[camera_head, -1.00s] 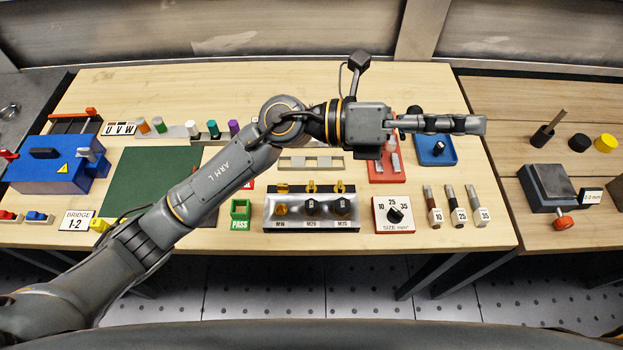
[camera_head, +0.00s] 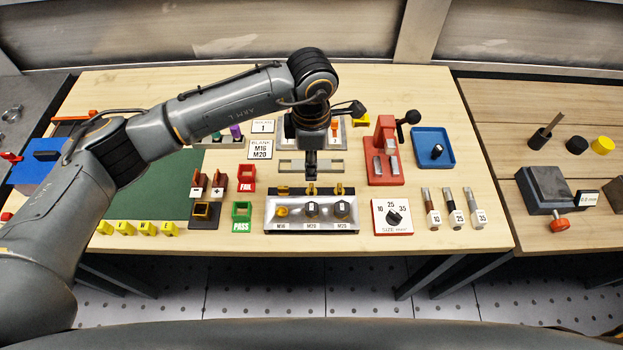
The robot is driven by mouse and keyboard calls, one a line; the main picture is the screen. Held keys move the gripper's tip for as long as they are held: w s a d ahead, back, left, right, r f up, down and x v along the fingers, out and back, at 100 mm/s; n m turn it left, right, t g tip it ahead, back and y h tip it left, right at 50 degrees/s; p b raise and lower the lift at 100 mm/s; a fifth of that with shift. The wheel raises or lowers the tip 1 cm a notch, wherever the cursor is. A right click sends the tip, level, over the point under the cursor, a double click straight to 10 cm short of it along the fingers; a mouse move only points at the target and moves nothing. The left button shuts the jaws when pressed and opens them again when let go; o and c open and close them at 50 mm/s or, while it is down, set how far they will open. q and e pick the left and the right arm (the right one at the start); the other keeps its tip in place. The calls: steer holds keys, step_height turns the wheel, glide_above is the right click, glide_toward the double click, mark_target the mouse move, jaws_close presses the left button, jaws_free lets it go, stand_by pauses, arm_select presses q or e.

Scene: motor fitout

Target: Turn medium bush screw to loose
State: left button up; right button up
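The bush block (camera_head: 312,227) is a grey panel with a black back edge, at the front middle of the table. It has three positions, labelled from small at left to large at right. The middle bush (camera_head: 312,209) is dark, with a yellow screw (camera_head: 312,191) behind it. My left gripper (camera_head: 311,178) points down just behind and over this middle screw. Its fingers look narrow from here; I cannot tell whether they are apart or touch the screw. They partly cover the screw's surroundings. My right gripper is not in view.
The small (camera_head: 282,190) and large (camera_head: 340,190) yellow screws stand close on either side. A size dial (camera_head: 393,216) is right of the block. A green PASS bin (camera_head: 241,213) is left. A red press (camera_head: 385,155) stands behind right.

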mark_target(311, 187)
arm_select(q)
step_height(311, 187, down, 9)
steer(key=shift+r+p, duration=0.1)
steer(key=shift+p, duration=0.9)
jaws_close()
